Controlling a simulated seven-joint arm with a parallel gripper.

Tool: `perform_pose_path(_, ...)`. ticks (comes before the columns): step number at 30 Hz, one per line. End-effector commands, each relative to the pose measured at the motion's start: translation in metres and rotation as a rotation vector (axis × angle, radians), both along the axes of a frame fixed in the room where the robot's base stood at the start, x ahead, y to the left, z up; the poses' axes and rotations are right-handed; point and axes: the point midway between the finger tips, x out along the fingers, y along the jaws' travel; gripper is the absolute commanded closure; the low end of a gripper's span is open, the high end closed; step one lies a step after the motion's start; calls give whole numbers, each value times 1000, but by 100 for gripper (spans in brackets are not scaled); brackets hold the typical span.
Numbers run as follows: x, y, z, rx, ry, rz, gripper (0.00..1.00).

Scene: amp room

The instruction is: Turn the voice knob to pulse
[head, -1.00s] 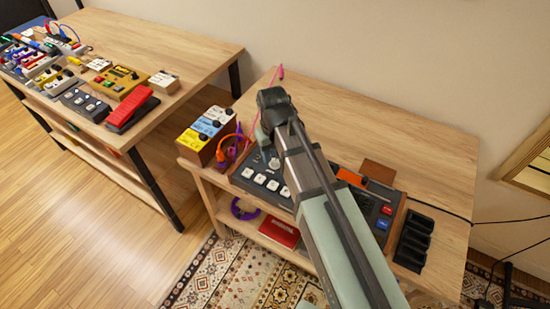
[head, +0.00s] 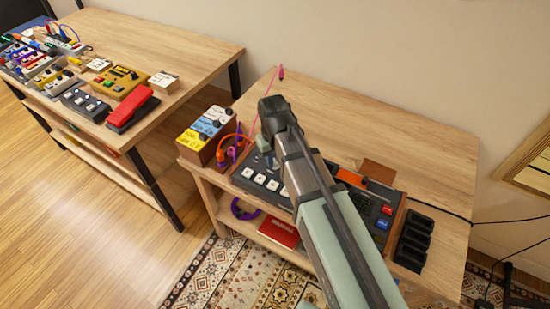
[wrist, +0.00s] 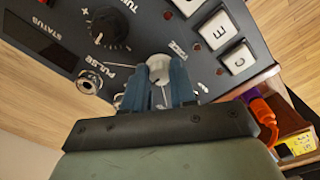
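In the wrist view the two blue fingers of my gripper (wrist: 159,86) stand on either side of a pale silver round knob (wrist: 159,70) on a dark panel. A narrow gap shows between the fingers, with the knob's pale surface in it. I cannot tell if they press on it. The word PULSE (wrist: 95,72) is printed to the left of the knob, and another small label (wrist: 180,50) is at its upper right. In the head view my gripper (head: 266,140) is over the left part of the dark console (head: 247,172). The knob's pointer direction is not clear.
A black knob (wrist: 108,27) and a metal jack (wrist: 90,82) are left of the fingers. White keys (wrist: 222,32) are at upper right. A box of colored pedals (head: 207,133) with orange and purple cables stands left of the console. A black tray (head: 413,238) is at its right.

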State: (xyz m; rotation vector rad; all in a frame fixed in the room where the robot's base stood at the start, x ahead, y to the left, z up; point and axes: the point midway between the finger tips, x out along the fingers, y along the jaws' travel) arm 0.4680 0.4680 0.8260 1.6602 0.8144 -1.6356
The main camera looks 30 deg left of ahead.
Motion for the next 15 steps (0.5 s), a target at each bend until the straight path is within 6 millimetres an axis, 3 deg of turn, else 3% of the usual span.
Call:
perform_pose_path(7,0,0,0,0,0,0,100)
perform_pose_path(15,0,0,0,0,0,-21,100)
